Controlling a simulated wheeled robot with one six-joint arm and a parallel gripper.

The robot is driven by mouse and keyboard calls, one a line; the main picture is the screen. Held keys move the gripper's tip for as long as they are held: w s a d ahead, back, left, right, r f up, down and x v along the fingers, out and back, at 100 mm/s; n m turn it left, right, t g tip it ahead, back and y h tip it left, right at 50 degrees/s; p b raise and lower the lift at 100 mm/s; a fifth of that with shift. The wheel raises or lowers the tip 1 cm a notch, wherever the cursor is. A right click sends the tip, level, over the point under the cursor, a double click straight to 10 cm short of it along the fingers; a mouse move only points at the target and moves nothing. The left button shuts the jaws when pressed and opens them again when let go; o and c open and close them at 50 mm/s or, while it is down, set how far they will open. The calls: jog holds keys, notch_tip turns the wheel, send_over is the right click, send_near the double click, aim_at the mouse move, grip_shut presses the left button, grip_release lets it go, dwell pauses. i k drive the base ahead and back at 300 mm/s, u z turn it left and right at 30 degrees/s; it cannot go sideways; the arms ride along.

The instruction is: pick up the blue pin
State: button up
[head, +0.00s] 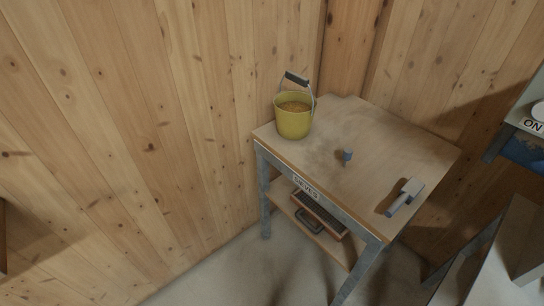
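The blue pin (347,156) is a small blue piece on the wooden top of the table (378,135), near its middle. A thinner part seems to point down from its wider head. It is too small to tell its exact pose. My gripper is not in the head view.
A yellow bucket (293,122) with a raised handle holds brownish feed at the table's back left. A scoop-like tool with a grey-blue handle (398,204) lies at the front right. Wooden walls stand behind; a machine marked "ON" (533,126) is at right.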

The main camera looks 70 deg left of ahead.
aim_at(347, 155)
jog(key=u, duration=2.2)
